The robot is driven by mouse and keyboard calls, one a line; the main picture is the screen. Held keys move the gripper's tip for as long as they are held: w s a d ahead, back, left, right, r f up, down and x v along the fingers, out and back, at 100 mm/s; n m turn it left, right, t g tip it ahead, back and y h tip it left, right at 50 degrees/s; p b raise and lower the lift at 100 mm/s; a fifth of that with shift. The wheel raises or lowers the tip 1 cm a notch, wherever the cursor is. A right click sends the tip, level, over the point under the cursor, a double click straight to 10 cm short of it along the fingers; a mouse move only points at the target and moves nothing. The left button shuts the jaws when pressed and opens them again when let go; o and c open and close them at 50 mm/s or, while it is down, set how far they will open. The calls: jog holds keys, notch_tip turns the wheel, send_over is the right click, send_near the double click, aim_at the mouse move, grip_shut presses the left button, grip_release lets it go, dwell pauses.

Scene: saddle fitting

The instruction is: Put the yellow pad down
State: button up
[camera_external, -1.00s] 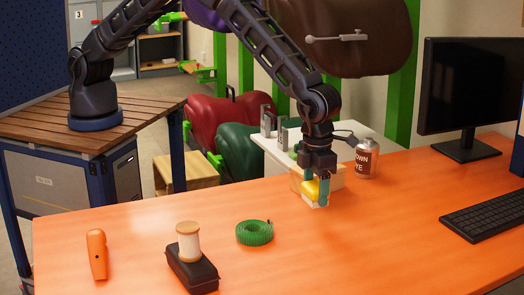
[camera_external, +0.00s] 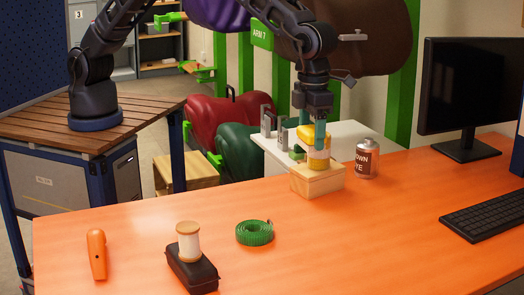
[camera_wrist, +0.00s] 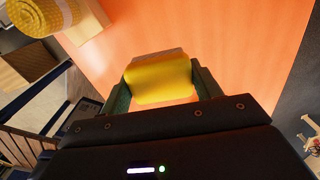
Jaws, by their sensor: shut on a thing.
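My gripper (camera_external: 310,128) is shut on the yellow pad (camera_external: 306,134), which is held between its two teal fingers. In the wrist view the pad (camera_wrist: 158,80) is a soft-edged yellow block between the fingertips, with a paler strip along its far edge. The pad is up in the air, near a light wooden box (camera_external: 318,181) on the orange table. A short yellow-and-white cylinder (camera_external: 318,160) stands on the box, partly covered by a finger. In the wrist view a yellow roll (camera_wrist: 45,14) shows at the top left, apart from the pad.
A green tape roll (camera_external: 254,233), a thread spool (camera_external: 188,242) on a black case (camera_external: 192,273) and an orange tool (camera_external: 97,254) lie nearer. A keyboard (camera_external: 490,215) and monitor are at right. The table's middle front is clear.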

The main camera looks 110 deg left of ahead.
jog(key=s+d+m, duration=0.2)
jog(key=s+d, duration=0.8)
jog(key=m, duration=0.6)
send_over(81, 229)
notch_tip(81, 229, down, 15)
jog(key=shift+f, duration=2.4)
jog(key=shift+f, duration=0.1)
jog(key=o, duration=1)
